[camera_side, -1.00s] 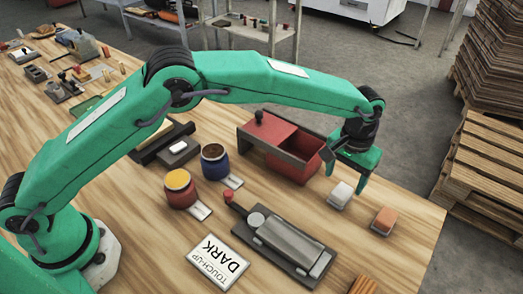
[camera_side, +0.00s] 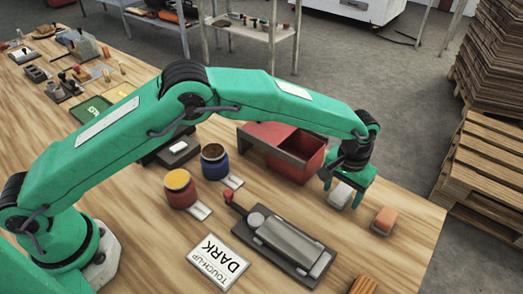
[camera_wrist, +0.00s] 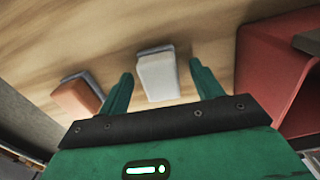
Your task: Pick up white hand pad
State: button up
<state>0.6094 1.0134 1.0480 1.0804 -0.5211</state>
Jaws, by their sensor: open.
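The white hand pad (camera_side: 341,195) lies on the wooden table near its right end, on a grey base. In the wrist view the pad (camera_wrist: 157,80) sits between my two green fingers, with a gap on each side. My gripper (camera_side: 342,194) is open and low over the pad, with one finger to each side of it. My gripper also shows in the wrist view (camera_wrist: 160,76). The pad's upper part is partly hidden by the gripper in the side view.
An orange pad (camera_side: 384,220) lies to the right of the white one, and a red open box (camera_side: 310,162) stands close on the left. The table's right edge is near.

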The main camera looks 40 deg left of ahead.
aim_at(343, 193)
jog(key=c, duration=1.1)
jog(key=shift+o, duration=0.2)
jog(key=shift+r, duration=0.2)
jog(key=shift+r, duration=0.6)
jog(key=r, duration=0.3)
jog(key=shift+s+d, duration=0.25)
jog(key=shift+s, duration=0.1)
jog(key=s+d+r, duration=0.4)
jog(key=s+r, duration=0.2)
jog(key=s, duration=0.4)
jog(key=shift+d+r, duration=0.15)
jog(key=shift+r, duration=0.05)
